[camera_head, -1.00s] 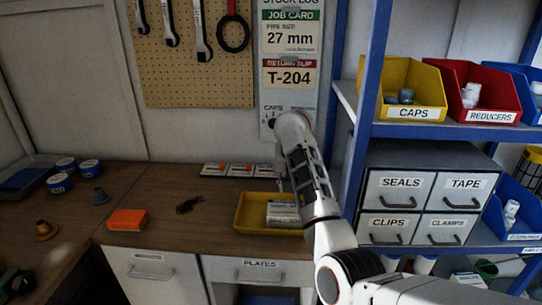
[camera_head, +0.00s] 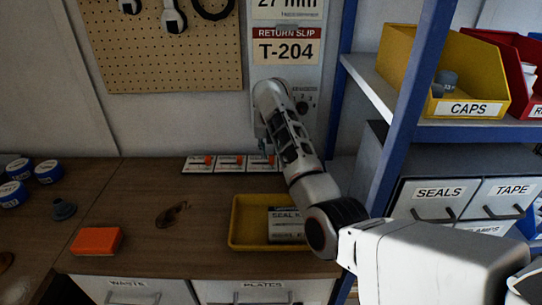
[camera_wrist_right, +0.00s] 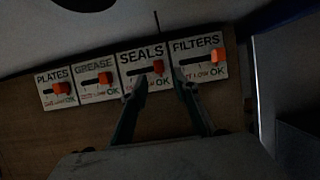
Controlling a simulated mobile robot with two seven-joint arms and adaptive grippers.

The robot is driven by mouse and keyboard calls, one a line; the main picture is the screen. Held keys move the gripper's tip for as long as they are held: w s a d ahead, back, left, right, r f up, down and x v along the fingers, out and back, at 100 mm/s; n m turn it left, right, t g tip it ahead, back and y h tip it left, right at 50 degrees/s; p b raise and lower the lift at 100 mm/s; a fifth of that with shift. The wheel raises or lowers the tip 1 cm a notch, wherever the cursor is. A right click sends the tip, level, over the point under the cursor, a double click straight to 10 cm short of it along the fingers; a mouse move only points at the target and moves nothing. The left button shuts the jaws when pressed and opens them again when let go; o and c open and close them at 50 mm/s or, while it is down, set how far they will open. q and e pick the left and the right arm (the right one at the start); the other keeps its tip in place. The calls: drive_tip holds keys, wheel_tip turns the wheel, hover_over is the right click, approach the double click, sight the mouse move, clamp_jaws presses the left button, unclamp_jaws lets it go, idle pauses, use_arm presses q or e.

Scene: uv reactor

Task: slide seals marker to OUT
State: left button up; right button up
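The SEALS card (camera_wrist_right: 144,68) is one of a row of white cards, each with an orange marker. Its orange marker (camera_wrist_right: 158,67) sits at the right end of its slot, above the word OK. My right gripper (camera_wrist_right: 160,80) is open, with one fingertip low on the SEALS card and the other by the left edge of the FILTERS card (camera_wrist_right: 200,60). The SEALS marker shows between the fingertips; contact cannot be told. In the head view my right gripper (camera_head: 263,150) is over the right end of the row. My left gripper is not in view.
The PLATES (camera_wrist_right: 56,88) and GREASE (camera_wrist_right: 96,82) cards stand to the left. A yellow tray (camera_head: 236,240) with a SEAL-labelled box (camera_head: 286,225) is in front of the row. An orange block (camera_head: 97,241) lies left on the bench. A blue shelf post (camera_head: 408,120) stands right.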

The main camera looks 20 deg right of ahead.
sight(272, 158)
drive_tip(key=x, duration=0.2)
drive_tip(key=shift+w+f, duration=0.2)
drive_tip(key=shift+f, duration=0.1)
drive_tip(key=shift+w+d+f, duration=0.1)
drive_tip(key=shift+w+f, duration=0.2)
drive_tip(key=shift+f, duration=0.35)
drive_tip(key=shift+c, duration=0.7)
drive_tip(key=c, duration=0.7)
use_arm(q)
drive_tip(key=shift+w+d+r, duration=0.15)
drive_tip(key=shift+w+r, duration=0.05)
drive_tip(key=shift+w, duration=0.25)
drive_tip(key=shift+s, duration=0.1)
